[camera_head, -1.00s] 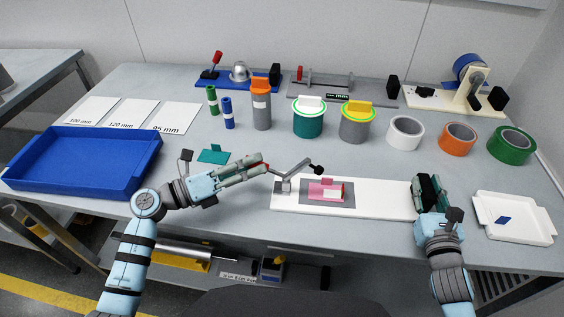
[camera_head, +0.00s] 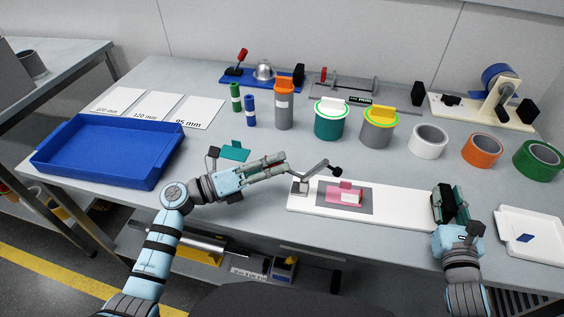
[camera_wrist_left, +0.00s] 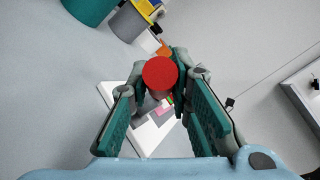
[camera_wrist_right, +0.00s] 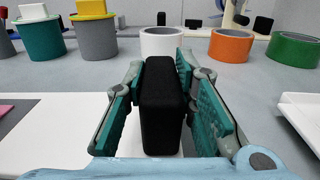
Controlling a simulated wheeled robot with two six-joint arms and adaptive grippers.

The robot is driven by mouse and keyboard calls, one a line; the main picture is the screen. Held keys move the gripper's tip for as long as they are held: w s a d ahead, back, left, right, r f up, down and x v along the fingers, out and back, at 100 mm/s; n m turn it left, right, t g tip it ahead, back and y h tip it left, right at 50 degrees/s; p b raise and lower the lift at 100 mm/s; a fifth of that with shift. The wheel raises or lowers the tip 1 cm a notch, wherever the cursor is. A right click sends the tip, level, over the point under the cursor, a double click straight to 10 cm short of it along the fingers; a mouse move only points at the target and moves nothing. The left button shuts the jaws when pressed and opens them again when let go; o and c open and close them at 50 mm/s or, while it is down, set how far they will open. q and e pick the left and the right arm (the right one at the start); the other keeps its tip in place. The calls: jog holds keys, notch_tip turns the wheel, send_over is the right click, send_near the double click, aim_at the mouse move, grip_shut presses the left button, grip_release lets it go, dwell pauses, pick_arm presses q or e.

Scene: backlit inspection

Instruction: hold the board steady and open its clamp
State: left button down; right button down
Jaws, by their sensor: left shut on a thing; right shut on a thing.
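The white board (camera_head: 405,207) lies on the table with a grey pad and a pink piece (camera_head: 346,192) on it. The clamp (camera_head: 301,187) stands at its left end. Its arm reaches up and right to a black tip (camera_head: 337,171), which looks raised above the pink piece. My left gripper (camera_head: 287,167) is shut on the clamp's handle, whose round red end (camera_wrist_left: 160,74) shows between the fingers in the left wrist view. My right gripper (camera_head: 449,203) is shut on the black block (camera_wrist_right: 162,105) at the board's right end.
A blue tray (camera_head: 60,170) is at the left and a white tray (camera_head: 534,252) at the right. Tape rolls (camera_head: 428,141), canisters (camera_head: 331,122) and fixtures (camera_head: 262,75) line the back. A teal piece (camera_head: 234,151) lies behind my left arm.

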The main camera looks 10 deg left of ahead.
pick_arm(q)
jog(key=shift+a+f+t, duration=0.1)
jog(key=shift+f+t, duration=0.15)
jog(key=shift+t, duration=0.05)
jog(key=c, duration=1.4)
grip_release()
jog(key=shift+c, duration=0.2)
jog(key=v, duration=1.2)
jog(key=shift+w+a+r+m+g, duration=0.25)
jog(key=shift+w+r+g, duration=0.15)
jog(key=shift+g, duration=0.25)
jog(key=shift+w+a+r+m+g, duration=0.25)
jog(key=shift+w+r+g, duration=0.15)
jog(key=shift+g, duration=0.25)
jog(key=x, duration=1.2)
jog(key=shift+s, duration=0.1)
